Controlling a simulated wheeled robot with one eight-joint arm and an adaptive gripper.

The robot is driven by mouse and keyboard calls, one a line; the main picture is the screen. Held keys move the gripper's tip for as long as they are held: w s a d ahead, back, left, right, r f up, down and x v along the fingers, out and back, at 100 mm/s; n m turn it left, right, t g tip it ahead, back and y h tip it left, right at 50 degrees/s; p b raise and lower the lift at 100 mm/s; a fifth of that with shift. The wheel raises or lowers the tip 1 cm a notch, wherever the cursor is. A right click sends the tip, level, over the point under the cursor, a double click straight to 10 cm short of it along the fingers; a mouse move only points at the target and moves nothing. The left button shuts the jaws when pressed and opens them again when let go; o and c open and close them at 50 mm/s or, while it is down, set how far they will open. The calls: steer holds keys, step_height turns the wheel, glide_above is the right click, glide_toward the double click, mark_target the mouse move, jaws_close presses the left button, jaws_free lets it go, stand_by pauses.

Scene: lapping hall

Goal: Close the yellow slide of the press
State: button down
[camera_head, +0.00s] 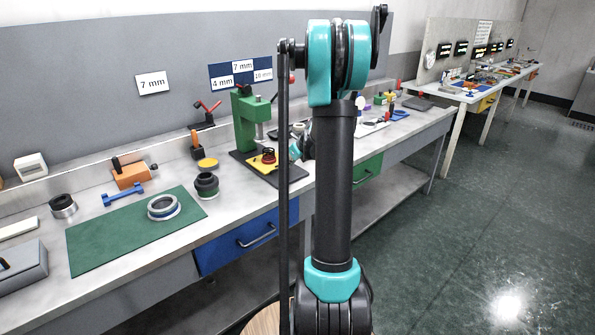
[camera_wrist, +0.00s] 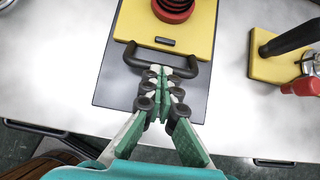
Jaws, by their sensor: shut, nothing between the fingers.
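The green press (camera_head: 247,112) stands on a dark base plate (camera_wrist: 105,88) on the bench. Its yellow slide (camera_wrist: 130,22) lies flat on that plate, with a dark loop handle (camera_wrist: 133,58) at its near edge. The slide also shows in the head view (camera_head: 257,169), beside my arm. A red round piece (camera_wrist: 173,8) with a dark ring sits on the slide. My gripper (camera_wrist: 160,74) is shut and empty, its fingertips at the handle's crossbar. I cannot tell whether they touch it. In the head view my arm hides part of the gripper.
Right of the plate in the wrist view is a yellow block (camera_wrist: 268,68) with a black lever and a red-handled part. A blue drawer (camera_head: 225,250) is below the bench front.

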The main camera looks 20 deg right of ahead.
mark_target(276, 165)
steer(key=shift+w+a, duration=0.3)
steer(key=shift+w, duration=0.5)
steer(key=shift+w+a, duration=0.25)
steer(key=shift+w, duration=0.55)
steer(key=shift+w+a, duration=0.3)
steer(key=shift+w, duration=0.5)
steer(key=shift+s+d, duration=0.15)
steer(key=shift+s, duration=0.1)
steer(key=s, duration=0.1)
steer(key=s+d+r, duration=0.1)
steer(key=s, duration=0.2)
steer(key=shift+d+r, duration=0.15)
steer(key=shift+r, duration=0.1)
steer(key=v, duration=0.9)
steer(key=s+a+f+n+g+h, duration=0.1)
steer(key=s+a+f+n, duration=0.1)
steer(key=s+a+n, duration=0.55)
steer(key=s+a+f+n+g, duration=0.1)
steer(key=s+a+f+n, duration=0.2)
steer(key=s+a+n, duration=0.45)
steer(key=s+a+f+n+h, duration=0.1)
steer(key=s+f+n, duration=0.2)
steer(key=s+n, duration=0.5)
steer(key=s+f+n+g, duration=0.1)
steer(key=s+f+n, duration=0.3)
steer(key=s+n, duration=0.4)
steer(key=s, duration=0.3)
steer(key=shift+a+f+n+h, duration=0.2)
steer(key=shift+a+n+h, duration=0.15)
steer(key=shift+n+h, duration=0.05)
